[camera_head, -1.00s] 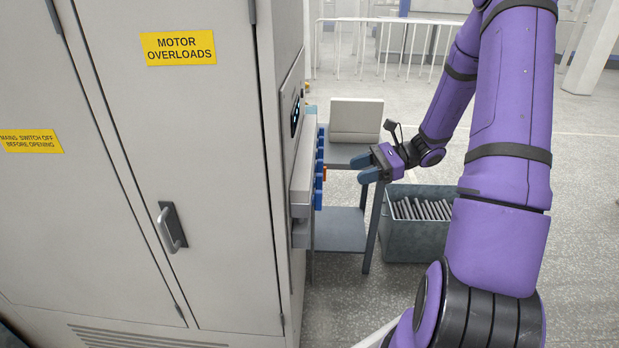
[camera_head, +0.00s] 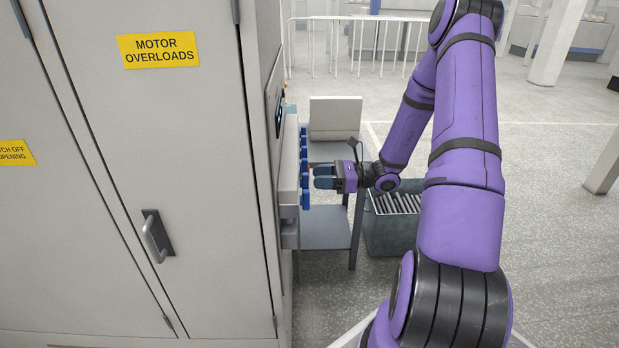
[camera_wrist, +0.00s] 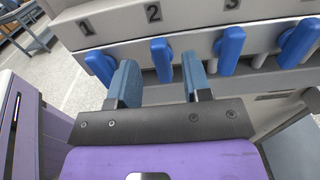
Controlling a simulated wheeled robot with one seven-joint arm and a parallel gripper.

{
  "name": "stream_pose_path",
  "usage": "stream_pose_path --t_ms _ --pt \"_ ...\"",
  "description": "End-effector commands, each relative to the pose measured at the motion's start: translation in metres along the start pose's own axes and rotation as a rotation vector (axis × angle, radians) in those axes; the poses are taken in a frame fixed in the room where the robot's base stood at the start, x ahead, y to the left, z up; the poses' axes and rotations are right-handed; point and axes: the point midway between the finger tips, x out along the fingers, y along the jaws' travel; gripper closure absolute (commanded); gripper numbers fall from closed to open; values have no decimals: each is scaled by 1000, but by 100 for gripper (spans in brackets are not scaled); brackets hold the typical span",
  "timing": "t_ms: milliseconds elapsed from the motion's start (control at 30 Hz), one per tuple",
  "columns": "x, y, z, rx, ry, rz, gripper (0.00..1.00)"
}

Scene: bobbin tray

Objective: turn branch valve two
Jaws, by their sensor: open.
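A row of blue valve handles sticks out from a grey manifold (camera_wrist: 130,22) in the wrist view. The handle under the number 2, branch valve two (camera_wrist: 162,60), shows between my gripper's two fingertips. Handle one (camera_wrist: 98,66) is left of the left finger. Handle three (camera_wrist: 230,48) is right of the right finger. My gripper (camera_wrist: 160,68) is open, with nothing held. Whether its fingertips reach around handle two or stop short of it, I cannot tell. In the head view, my gripper (camera_head: 324,177) is close to the right side of the blue handles (camera_head: 304,165).
A large grey cabinet (camera_head: 200,130) fills the left, with the manifold on its right side. A grey stand (camera_head: 325,228) is behind my gripper. A bin of metal rods (camera_head: 385,235) stands on the floor below my arm. Floor at the right is clear.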

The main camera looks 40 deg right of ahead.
Motion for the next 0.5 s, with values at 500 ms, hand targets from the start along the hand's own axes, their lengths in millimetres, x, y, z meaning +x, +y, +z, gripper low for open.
stream_pose_path --t_ms 500 --pt "32 0 0 0 1 0 55"
